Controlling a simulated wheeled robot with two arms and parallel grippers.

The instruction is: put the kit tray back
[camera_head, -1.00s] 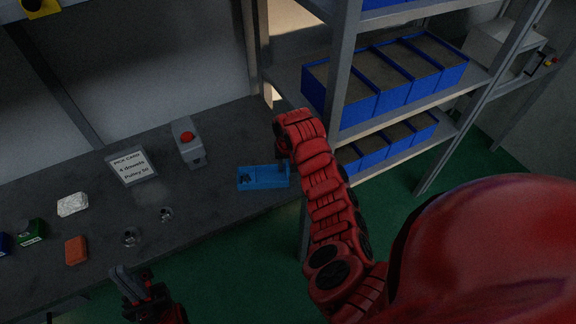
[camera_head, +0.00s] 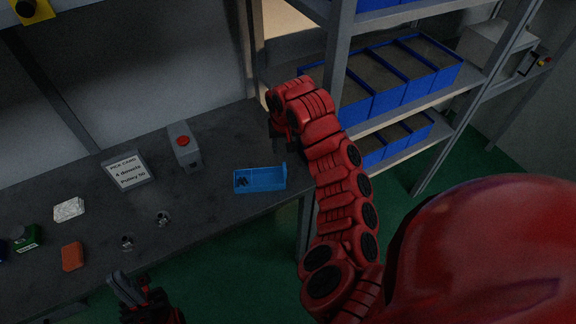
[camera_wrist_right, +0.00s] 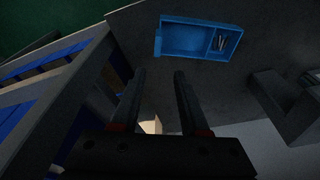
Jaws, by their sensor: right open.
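The kit tray is a small blue open tray (camera_head: 262,187) on the dark bench near its right end, beside the shelf rack. It holds a few small dark parts in its left compartment in the head view. In the right wrist view the tray (camera_wrist_right: 186,40) lies beyond my fingertips, with small parts in its end compartment. My right gripper (camera_wrist_right: 158,75) is open and empty, apart from the tray. In the head view my right gripper (camera_head: 281,145) hangs just behind the tray, partly hidden by its arm. My left gripper (camera_head: 133,291) is at the bench's front edge, away from the tray; its jaw state is unclear.
A grey box with a red button (camera_head: 184,147) and a pick card (camera_head: 129,171) stand left of the tray. Metal fittings, an orange block (camera_head: 72,257) and a white packet (camera_head: 69,210) lie further left. A shelf rack with blue bins (camera_head: 400,75) stands right.

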